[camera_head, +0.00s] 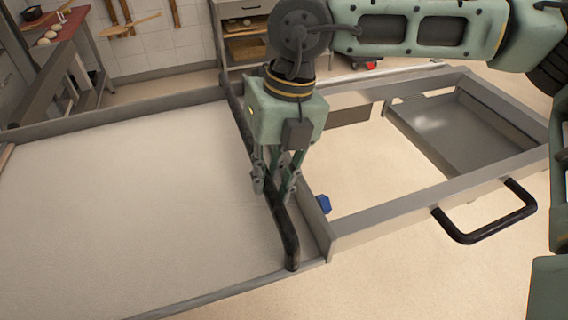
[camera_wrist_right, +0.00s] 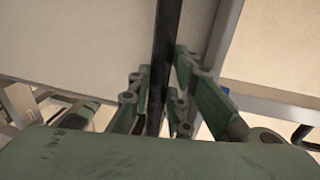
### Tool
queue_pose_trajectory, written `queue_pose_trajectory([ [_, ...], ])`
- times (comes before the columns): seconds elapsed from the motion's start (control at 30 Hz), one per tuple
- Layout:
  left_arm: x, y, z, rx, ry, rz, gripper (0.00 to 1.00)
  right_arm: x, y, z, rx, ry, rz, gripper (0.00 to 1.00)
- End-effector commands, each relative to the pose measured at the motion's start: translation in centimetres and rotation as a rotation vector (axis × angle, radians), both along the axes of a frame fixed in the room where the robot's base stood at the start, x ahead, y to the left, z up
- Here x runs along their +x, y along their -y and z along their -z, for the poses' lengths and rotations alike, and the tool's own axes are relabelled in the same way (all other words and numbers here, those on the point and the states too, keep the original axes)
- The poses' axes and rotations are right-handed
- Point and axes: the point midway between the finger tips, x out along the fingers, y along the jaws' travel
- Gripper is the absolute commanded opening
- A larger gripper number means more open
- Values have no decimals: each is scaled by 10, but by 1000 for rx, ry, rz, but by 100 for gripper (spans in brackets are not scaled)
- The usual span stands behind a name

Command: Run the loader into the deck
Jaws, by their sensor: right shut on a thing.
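The loader (camera_head: 120,190) is a long frame with a pale cloth belt, filling the left and middle of the head view. A dark bar (camera_head: 285,225) crosses it at the belt's right end. My right gripper (camera_head: 277,195) comes down from above and is shut on this bar. The right wrist view shows the bar (camera_wrist_right: 166,40) running between the fingers. A black handle (camera_head: 487,222) sits on the front rail of the open metal frame to the right. My left gripper is not in view, and no deck opening can be made out.
A grey tray (camera_head: 450,135) lies within the right end of the frame. A small blue piece (camera_head: 324,204) sits beside the bar. A shelf rack (camera_head: 246,45) stands at the back wall. A red-topped table (camera_head: 50,40) with dough pieces is at the far left. Floor is clear at the front right.

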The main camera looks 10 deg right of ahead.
Motion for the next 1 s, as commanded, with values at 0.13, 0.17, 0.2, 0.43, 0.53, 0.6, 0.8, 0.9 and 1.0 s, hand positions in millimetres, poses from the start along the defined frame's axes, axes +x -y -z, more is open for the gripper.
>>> queue_pose_trajectory([
  [0.13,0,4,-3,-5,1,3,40,-1,-7,-4,12,3,-1,0],
  [0.17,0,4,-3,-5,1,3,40,-1,-7,-4,13,4,-1,0],
  [0.2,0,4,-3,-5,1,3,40,0,-7,-4,13,4,-1,0],
  [0.43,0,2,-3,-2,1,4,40,0,-7,-4,14,8,-1,0],
  [0.53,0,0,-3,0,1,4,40,1,-7,-5,14,8,-1,23],
  [0.6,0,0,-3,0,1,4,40,1,-7,-4,13,9,-1,29],
  [0.8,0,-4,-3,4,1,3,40,1,-5,-3,8,7,0,37],
  [0.9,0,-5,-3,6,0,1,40,1,-5,-2,7,6,-1,37],
  [1.0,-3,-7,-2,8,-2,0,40,1,-4,-3,5,7,-1,37],
])
